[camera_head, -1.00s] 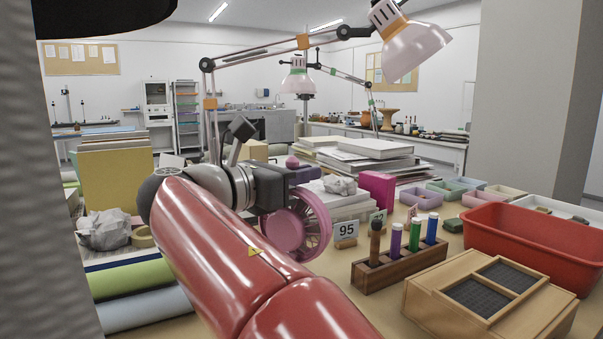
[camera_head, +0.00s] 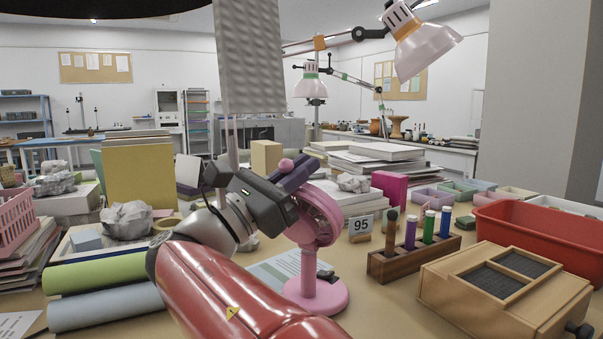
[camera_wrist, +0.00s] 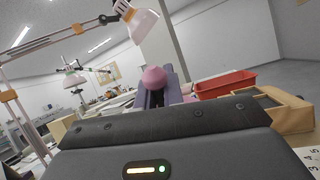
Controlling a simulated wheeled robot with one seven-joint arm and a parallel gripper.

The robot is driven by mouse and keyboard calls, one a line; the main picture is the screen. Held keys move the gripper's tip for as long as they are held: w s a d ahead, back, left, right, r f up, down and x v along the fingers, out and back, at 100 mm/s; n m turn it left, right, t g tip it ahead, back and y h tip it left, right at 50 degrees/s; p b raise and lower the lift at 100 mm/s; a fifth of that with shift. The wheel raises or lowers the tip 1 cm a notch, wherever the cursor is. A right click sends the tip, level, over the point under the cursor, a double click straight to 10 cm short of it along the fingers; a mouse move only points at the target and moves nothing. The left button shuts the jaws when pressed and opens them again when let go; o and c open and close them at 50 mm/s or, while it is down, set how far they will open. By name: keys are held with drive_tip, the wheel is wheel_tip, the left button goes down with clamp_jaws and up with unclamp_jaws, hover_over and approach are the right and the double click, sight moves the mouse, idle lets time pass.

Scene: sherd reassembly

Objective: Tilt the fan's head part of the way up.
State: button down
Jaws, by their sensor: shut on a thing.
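The fan is pink. Its round base (camera_head: 318,297) and upright post stand on the table near the middle of the head view. Its ringed head (camera_head: 322,218) is partly hidden behind my dark gripper body and leans with its top toward the left. A pink ball-shaped knob (camera_head: 286,165) shows at the top of the head, and in the wrist view the knob (camera_wrist: 154,77) sits at my purple fingers. My gripper (camera_head: 300,172) is shut on the fan, at this knob as far as I can see. The exact contact is hidden.
A number card marked 95 (camera_head: 361,225) and a wooden rack (camera_head: 414,259) of tubes stand right of the fan. A wooden box (camera_head: 505,295) and red tub (camera_head: 545,235) are farther right. Rolls (camera_head: 105,275) and crumpled paper (camera_head: 127,219) lie left.

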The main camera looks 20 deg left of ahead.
drive_tip(key=shift+r, duration=0.1)
drive_tip(key=c, duration=1.5)
unclamp_jaws()
drive_tip(key=v, duration=0.7)
drive_tip(key=shift+s+f, duration=0.25)
drive_tip(key=shift+s, duration=0.05)
drive_tip(key=shift+a, duration=0.15)
